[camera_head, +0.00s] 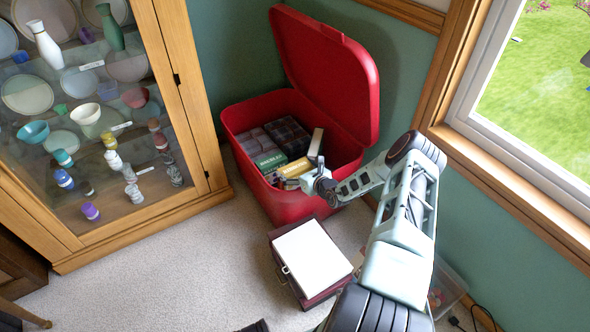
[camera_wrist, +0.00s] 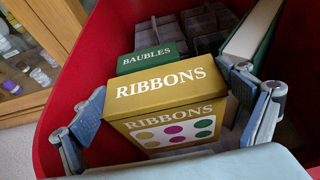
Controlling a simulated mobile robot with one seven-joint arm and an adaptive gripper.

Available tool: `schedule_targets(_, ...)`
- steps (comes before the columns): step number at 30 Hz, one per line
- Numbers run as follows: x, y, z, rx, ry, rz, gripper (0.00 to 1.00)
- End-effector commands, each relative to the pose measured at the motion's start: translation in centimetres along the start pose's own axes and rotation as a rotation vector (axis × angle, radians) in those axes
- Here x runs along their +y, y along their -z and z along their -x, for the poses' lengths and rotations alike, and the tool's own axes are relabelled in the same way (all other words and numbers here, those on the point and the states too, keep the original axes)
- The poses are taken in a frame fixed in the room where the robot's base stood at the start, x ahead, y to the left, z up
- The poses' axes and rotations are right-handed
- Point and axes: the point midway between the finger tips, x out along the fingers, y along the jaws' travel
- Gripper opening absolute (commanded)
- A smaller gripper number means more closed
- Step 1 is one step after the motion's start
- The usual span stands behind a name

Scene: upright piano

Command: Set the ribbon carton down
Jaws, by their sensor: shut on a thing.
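The ribbon carton (camera_head: 295,169) is yellow with a white RIBBONS label and colored dots, and is inside the open red bin (camera_head: 237,118). In the wrist view the carton (camera_wrist: 165,95) appears upright, with its lid and labelled front showing. My gripper (camera_head: 300,182) reaches into the bin from the right. In the wrist view its fingers (camera_wrist: 172,104) lie at both sides of the carton, shut on it. The carton's underside is hidden, so I cannot tell whether it touches the bin's floor.
A green BAUBLES carton (camera_wrist: 148,58) stands just behind the ribbon carton. Dark patterned boxes (camera_head: 287,131) fill the bin's back, and a pale-and-green box (camera_wrist: 252,32) is at right. The red lid (camera_head: 330,75) stands open. A white-topped maroon box (camera_head: 312,258) and glass cabinet (camera_head: 197,120) are nearby.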

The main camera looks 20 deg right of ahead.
Motion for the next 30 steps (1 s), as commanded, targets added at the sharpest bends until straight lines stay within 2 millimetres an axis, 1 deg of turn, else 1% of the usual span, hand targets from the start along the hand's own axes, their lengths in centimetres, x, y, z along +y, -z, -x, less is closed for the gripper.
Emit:
schedule_targets(12,0.1,1.1,-0.5,-0.001,0.0,0.0,0.43)
schedule_targets(15,0.0,1.1,-0.5,-0.001,0.0,0.0,0.43)
schedule_targets(16,0.1,1.2,-0.5,0.002,-0.001,-0.001,0.96)
schedule_targets(17,0.1,1.2,-0.5,0.002,-0.001,-0.001,0.99)
schedule_targets(18,0.1,1.2,-0.5,0.002,-0.001,-0.001,1.0)
schedule_targets(26,0.1,1.3,-0.4,0.003,0.0,-0.002,1.0)
schedule_targets(30,0.0,0.4,-0.1,0.003,0.0,-0.002,1.0)
